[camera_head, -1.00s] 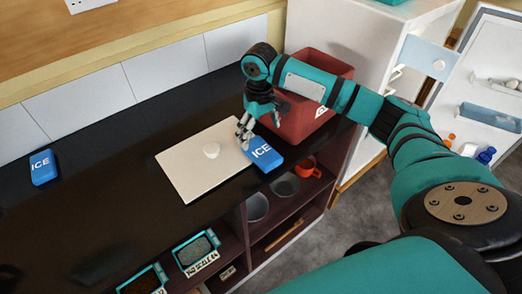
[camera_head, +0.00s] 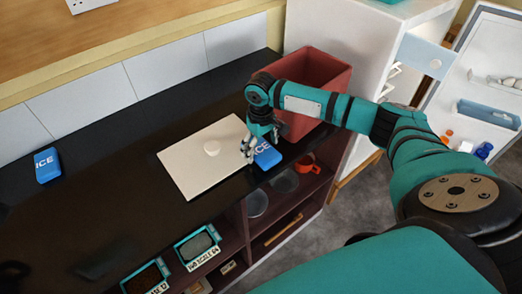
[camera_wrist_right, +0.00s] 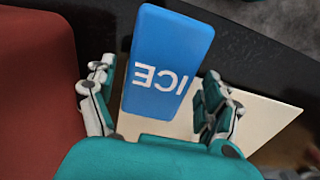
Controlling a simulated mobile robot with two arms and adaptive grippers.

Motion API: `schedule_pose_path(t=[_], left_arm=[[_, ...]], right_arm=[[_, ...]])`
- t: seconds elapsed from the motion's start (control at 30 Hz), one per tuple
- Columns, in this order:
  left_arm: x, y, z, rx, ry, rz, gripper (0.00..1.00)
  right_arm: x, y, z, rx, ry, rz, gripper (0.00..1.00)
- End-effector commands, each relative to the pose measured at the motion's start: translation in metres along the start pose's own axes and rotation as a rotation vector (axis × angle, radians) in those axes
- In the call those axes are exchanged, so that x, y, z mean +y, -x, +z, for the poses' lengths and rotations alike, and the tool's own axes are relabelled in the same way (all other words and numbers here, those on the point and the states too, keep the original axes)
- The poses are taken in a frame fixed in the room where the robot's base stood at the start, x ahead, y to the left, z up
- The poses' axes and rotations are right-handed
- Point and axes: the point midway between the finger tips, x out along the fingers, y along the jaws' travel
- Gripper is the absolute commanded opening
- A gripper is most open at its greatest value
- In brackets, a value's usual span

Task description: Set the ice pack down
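A blue ice pack (camera_head: 267,154) marked ICE lies flat at the front edge of the black counter, by the right corner of a pale board (camera_head: 190,172). It also fills the middle of the right wrist view (camera_wrist_right: 165,60). My right gripper (camera_head: 249,150) is low over the ice pack's left end. In the right wrist view its fingers (camera_wrist_right: 157,95) are spread on both sides of the pack, with a narrow gap on the left; contact on the right is unclear. A second blue ice pack (camera_head: 47,165) lies at the counter's far left. My left gripper is out of view.
A dark red bin (camera_head: 325,75) stands close to the right of my gripper. Shelves below hold an orange mug (camera_head: 307,164) and bowls. The left counter is mostly clear. A fridge door (camera_head: 480,100) hangs open at right.

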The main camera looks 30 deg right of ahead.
Motion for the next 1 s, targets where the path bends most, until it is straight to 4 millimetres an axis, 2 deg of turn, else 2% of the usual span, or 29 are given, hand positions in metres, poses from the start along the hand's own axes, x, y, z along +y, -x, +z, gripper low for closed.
schedule_pose_path(t=[0.07, 0.47, 0.77, 1.0], left_arm=[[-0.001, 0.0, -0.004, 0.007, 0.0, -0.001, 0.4], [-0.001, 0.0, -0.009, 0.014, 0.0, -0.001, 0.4], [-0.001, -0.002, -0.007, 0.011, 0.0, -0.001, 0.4], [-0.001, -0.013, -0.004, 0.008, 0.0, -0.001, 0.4]], right_arm=[[0.0, 0.0, 0.0, 0.0, 0.0, 0.0, 0.71], [0.0, 0.001, -0.001, 0.002, 0.0, 0.0, 0.19], [0.0, 0.004, -0.001, 0.003, 0.0, -0.001, 0.19], [-0.001, 0.028, -0.002, 0.006, 0.0, -0.001, 0.19]])
